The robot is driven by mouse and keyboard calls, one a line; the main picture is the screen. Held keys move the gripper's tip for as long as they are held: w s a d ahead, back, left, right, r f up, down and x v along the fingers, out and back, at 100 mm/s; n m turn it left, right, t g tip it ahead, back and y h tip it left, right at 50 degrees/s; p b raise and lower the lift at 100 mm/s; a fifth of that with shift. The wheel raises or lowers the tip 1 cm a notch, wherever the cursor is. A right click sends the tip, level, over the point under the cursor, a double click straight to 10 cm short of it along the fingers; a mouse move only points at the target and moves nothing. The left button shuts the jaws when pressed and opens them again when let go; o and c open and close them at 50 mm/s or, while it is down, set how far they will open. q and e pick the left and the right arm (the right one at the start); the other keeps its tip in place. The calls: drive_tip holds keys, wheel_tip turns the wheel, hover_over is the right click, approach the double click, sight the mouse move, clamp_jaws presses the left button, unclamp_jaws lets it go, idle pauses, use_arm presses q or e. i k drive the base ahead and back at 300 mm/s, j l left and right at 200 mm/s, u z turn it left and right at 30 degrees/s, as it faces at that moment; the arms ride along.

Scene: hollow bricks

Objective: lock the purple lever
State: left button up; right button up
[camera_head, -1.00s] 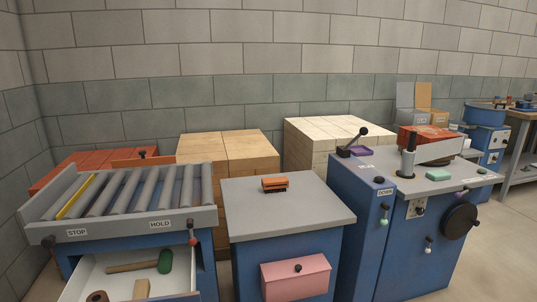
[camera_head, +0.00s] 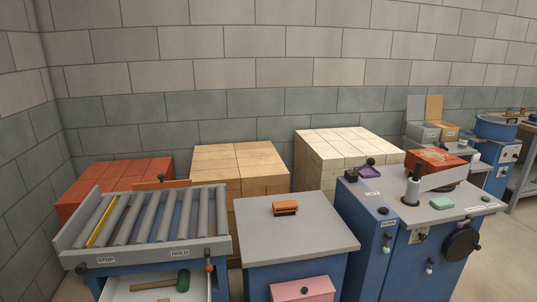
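A small purple piece (camera_head: 370,172) lies on top of the blue cabinet by the LIFT label. Beside it is a dark block (camera_head: 350,174), with a black round lever knob (camera_head: 371,161) just above and behind the purple piece. I cannot tell whether the purple piece is part of that lever. Other small levers show: a red-knobbed one (camera_head: 209,267) by HOLD, a green-knobbed one (camera_head: 387,249) under DOWN, and a pale-knobbed one (camera_head: 429,268) on the right cabinet's front. Neither of my grippers is in view.
A roller table (camera_head: 150,258) with an open drawer stands left, and a grey-topped cabinet (camera_head: 300,237) with a pink drawer stands in the middle. A black handwheel (camera_head: 461,243) sticks out at right. Brick stacks (camera_head: 240,165) stand behind. Floor shows at right.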

sight(459, 225)
drive_tip(key=u, duration=1.15)
drive_tip(key=z, duration=2.45)
drive_tip(key=i+l+z, duration=0.25)
drive_tip(key=i, duration=0.8)
drive_tip(key=i+z, duration=0.25)
drive_tip(key=i, duration=0.8)
